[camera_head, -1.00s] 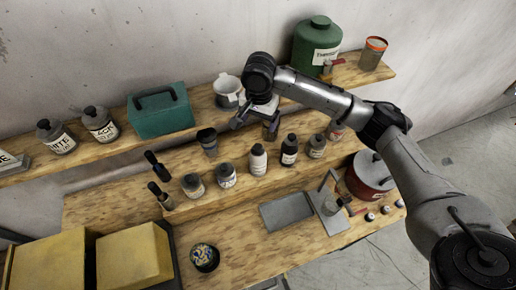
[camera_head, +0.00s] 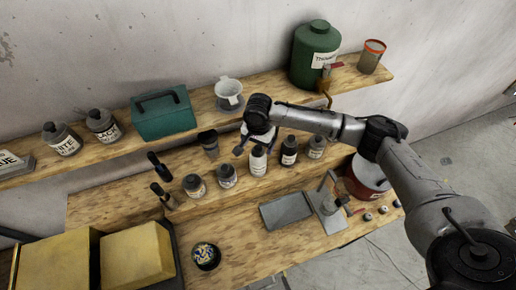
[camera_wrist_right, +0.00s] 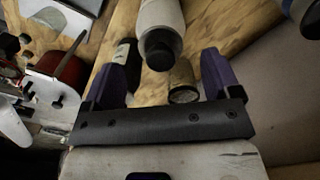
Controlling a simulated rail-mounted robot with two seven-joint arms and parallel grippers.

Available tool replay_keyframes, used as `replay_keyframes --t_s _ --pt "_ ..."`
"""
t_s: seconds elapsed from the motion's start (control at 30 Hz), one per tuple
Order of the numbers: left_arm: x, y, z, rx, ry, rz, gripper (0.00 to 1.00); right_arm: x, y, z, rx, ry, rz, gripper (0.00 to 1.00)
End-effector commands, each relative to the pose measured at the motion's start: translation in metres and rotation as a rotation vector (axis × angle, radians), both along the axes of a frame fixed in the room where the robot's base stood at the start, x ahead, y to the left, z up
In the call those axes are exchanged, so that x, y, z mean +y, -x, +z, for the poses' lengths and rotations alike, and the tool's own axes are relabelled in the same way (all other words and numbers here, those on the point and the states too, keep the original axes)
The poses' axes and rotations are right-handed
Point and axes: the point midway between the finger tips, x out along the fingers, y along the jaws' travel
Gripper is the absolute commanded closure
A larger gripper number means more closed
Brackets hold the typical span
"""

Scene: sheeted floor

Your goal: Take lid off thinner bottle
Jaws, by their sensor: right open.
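A white bottle (camera_head: 258,165) with a black lid stands on the raised middle shelf; its label is too small to read. In the right wrist view the bottle (camera_wrist_right: 160,18) points its black lid (camera_wrist_right: 160,52) towards the space between my fingers. My right gripper (camera_head: 255,142) is just above and behind this bottle in the head view. In the right wrist view the gripper (camera_wrist_right: 168,60) is open and empty, with a purple finger either side of the lid. A black bottle (camera_head: 289,155) stands just right of the white one. My left gripper is not in view.
Several small jars (camera_head: 227,178) stand in the same row. A grey tray (camera_head: 287,212) lies in front. The bench left of it is partly clear.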

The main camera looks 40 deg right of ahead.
Motion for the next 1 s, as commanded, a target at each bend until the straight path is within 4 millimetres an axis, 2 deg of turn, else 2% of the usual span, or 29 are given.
replay_keyframes --t_s 0.03,0.23,0.53,1.0 --pt "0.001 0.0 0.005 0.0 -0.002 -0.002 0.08 0.001 0.001 -0.004 0.003 0.001 0.0 0.17" --pt "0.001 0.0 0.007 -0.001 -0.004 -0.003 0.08 0.0 0.0 -0.023 -0.001 0.002 0.001 0.17" --pt "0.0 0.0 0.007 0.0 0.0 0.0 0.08 0.001 0.0 -0.027 -0.002 0.001 0.002 0.17" --pt "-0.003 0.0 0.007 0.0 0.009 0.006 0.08 0.0 0.0 -0.026 -0.002 0.001 0.001 0.62"
